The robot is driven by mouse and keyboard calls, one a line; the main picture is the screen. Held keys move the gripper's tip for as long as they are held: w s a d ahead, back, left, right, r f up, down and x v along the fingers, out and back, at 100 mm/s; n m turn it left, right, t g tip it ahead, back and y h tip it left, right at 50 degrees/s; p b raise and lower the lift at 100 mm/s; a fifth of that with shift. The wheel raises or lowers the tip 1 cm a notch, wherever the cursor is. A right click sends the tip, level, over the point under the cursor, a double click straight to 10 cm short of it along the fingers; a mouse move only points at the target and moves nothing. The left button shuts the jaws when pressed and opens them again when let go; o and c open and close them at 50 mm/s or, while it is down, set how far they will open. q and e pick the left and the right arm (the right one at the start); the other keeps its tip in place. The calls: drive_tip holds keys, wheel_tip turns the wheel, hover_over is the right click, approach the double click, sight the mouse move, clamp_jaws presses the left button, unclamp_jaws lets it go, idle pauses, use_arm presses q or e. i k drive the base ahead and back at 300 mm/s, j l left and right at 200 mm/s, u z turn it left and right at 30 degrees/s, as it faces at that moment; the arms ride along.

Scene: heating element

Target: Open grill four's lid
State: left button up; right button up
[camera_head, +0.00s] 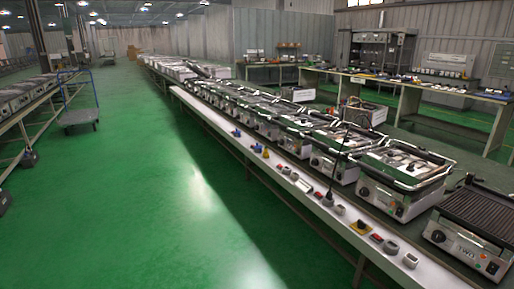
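A row of silver countertop grills recedes along a long bench on the right. The nearest grill (458,244), cut off at the right edge, shows a dark ribbed top surface. Behind it, a grill (392,204) has a chrome bar handle around its top, and its lid appears down. Farther back are another grill (342,169) and a smaller-looking one (297,143), with more beyond. I cannot read any number, so which is grill four is not clear. Neither of my grippers shows in this view.
A narrow white ledge (240,148) with sockets and switches runs along the bench front. A thin dark cord rises from it before the grills. A blue cart (80,117) stands on the open green floor at left. Another worktable (440,88) stands behind the row.

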sight(361, 140)
drive_tip(key=i+u, duration=0.15)
drive_tip(key=i, duration=0.55)
drive_tip(key=i+l+u, duration=0.1)
drive_tip(key=i, duration=0.65)
drive_tip(key=i+z, duration=0.2)
drive_tip(key=i, duration=0.2)
drive_tip(key=i+j+z, duration=0.2)
drive_tip(key=i, duration=0.2)
drive_tip(key=i+j+z, duration=0.2)
drive_tip(key=i, duration=0.15)
